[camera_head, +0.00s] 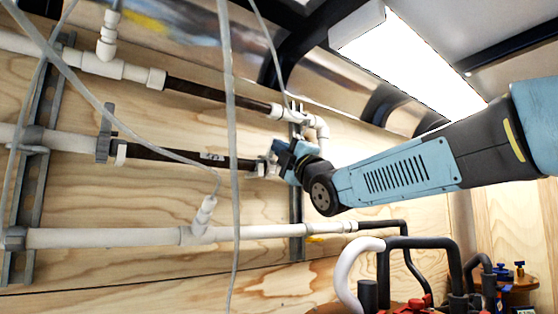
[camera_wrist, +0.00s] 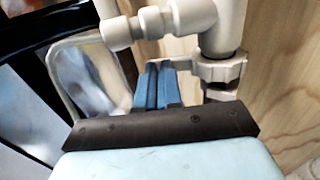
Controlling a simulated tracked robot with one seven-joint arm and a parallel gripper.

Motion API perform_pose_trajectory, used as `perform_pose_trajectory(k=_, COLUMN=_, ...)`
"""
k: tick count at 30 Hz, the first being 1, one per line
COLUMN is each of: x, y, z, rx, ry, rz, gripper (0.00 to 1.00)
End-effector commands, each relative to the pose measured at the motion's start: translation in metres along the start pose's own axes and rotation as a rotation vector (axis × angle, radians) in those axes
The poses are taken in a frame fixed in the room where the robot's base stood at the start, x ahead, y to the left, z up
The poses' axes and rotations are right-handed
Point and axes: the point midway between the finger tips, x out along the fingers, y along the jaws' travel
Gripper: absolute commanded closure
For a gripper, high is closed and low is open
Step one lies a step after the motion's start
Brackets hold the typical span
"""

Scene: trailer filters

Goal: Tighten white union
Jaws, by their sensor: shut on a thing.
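The white union (camera_head: 262,168) sits at the right end of the dark middle pipe (camera_head: 180,155) in the head view, partly hidden by my gripper (camera_head: 283,152). In the wrist view, my gripper (camera_wrist: 159,68) has its two blue fingers close together, shut on the union's edge. A white ribbed collar (camera_wrist: 220,70) shows just right of the fingertips, below a white elbow. The exact contact at the fingertips is hard to see.
A white upper pipe (camera_head: 90,62) and a white lower pipe (camera_head: 110,237) run along the plywood wall (camera_head: 130,190). Thin clear tubes (camera_head: 228,90) hang in front of the wall. Dark hoses (camera_head: 420,243) and a white hose (camera_head: 345,265) stand at the lower right.

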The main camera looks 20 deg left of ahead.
Motion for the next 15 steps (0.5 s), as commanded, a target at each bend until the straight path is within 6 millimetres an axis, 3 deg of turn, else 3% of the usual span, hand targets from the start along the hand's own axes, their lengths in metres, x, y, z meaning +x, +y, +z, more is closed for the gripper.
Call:
perform_pose_trajectory(k=8, x=-0.020, y=0.004, z=0.003, rx=0.000, ry=0.000, rz=0.005, gripper=1.00)
perform_pose_trajectory(k=15, x=-0.066, y=0.007, z=0.007, rx=-0.002, ry=-0.001, rz=0.002, gripper=1.00)
